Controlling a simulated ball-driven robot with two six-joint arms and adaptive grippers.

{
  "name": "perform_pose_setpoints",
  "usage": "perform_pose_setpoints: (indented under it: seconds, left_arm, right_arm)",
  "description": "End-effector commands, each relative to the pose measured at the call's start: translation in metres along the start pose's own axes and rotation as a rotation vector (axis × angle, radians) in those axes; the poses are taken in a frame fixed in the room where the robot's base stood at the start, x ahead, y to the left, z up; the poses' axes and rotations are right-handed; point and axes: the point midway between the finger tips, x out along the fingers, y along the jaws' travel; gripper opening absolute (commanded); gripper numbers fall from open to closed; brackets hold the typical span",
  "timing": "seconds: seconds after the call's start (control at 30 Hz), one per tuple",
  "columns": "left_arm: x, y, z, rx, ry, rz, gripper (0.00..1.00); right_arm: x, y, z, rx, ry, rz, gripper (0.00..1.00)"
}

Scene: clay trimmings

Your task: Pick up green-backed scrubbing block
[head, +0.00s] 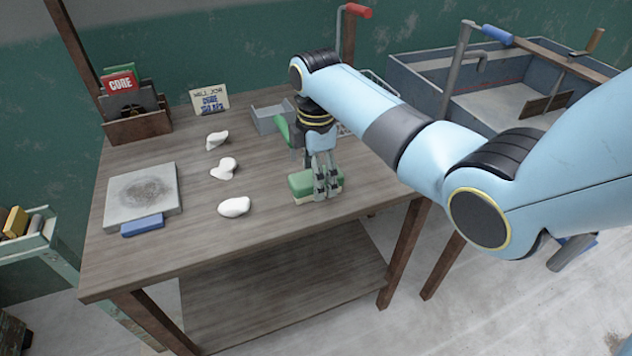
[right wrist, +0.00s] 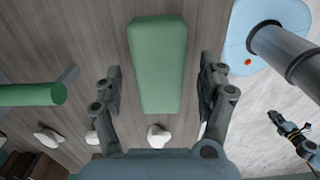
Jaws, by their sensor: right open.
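The green-backed scrubbing block (head: 300,183) lies on the wooden table with its green face up and a pale layer beneath. My right gripper (head: 326,188) points down over the block and partly hides it in the head view. In the right wrist view the block (right wrist: 158,65) shows as a long green shape between the two spread fingers of my right gripper (right wrist: 160,85). Clear gaps show on both sides, and nothing is held. My left gripper seems to show small and dark at the right edge of the right wrist view (right wrist: 293,132); its jaws are too small to judge.
Several white clay lumps (head: 234,207) lie left of the block. A grey slab (head: 140,196) and a blue block (head: 142,225) are farther left. A green cylinder (right wrist: 32,94) and a grey tray (head: 268,118) stand behind. A sink (head: 420,75) is at the right back.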

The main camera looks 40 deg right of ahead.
Motion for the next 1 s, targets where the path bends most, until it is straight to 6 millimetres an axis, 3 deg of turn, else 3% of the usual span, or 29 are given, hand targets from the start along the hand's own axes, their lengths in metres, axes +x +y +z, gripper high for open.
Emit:
perform_pose_setpoints:
  seconds: [0.13,0.37,0.83,1.0]
  left_arm:
    - [0.0025,-0.0002,0.0001,0.0,0.0,0.0,0.0]
    - [0.0022,-0.0017,-0.0001,0.001,0.0,-0.002,0.0]
    - [0.0023,-0.0024,-0.0001,0.001,0.0,-0.003,0.0]
    - [0.0023,-0.0023,0.0,0.001,0.0,-0.003,0.0]
  right_arm:
    - [0.015,0.0001,-0.0002,0.0,0.0,0.0,0.75]
    - [0.0161,0.0003,-0.0003,0.0,0.0,0.001,0.75]
    - [0.0158,0.0003,-0.0003,0.0,0.0,0.001,0.15]
    - [0.0156,0.0005,-0.0003,0.0,0.001,0.002,0.12]
